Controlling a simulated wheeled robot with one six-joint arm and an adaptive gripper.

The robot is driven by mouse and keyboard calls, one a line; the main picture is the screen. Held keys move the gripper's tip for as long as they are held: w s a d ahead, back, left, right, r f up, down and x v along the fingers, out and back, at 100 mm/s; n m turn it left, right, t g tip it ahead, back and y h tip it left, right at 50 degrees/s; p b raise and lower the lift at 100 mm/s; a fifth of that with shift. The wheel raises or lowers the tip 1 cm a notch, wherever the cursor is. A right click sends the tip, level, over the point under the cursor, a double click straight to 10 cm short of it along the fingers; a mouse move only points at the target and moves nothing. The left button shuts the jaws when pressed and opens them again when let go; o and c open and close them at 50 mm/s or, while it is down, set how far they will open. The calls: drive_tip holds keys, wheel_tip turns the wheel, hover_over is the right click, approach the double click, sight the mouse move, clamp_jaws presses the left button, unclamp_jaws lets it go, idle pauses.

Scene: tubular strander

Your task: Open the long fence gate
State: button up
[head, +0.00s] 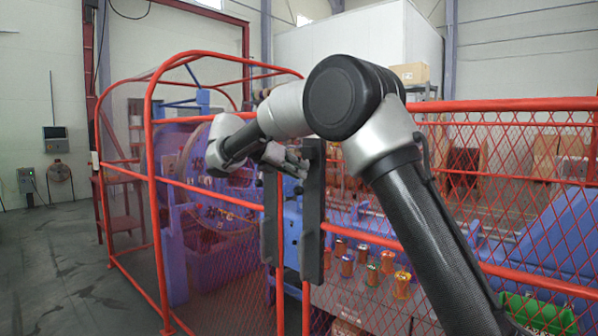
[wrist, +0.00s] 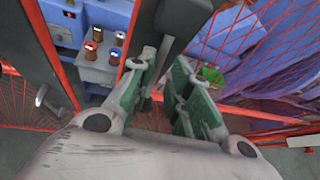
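The long fence gate (head: 460,200) is a red-framed mesh panel on the right in the head view. A dark grey upright bar (head: 313,225) stands at its left edge. A second dark bar (head: 270,220) stands on the adjoining fence section, with a narrow gap between the two. My gripper (head: 298,160) is at the upper part of the right bar, partly hidden by my arm. In the wrist view my gripper (wrist: 160,82) has its green-padded fingers apart, with a dark bar (wrist: 172,48) just beyond and between them. I cannot tell whether they touch it.
Red rail fencing (head: 150,180) encloses the blue and purple machine on the left. Several copper-coloured spools (head: 373,275) and a green bin (head: 535,312) are behind the mesh. The floor (head: 70,270) at the left is clear.

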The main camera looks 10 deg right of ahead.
drive_tip(key=v, duration=1.1)
drive_tip(key=shift+o, duration=0.2)
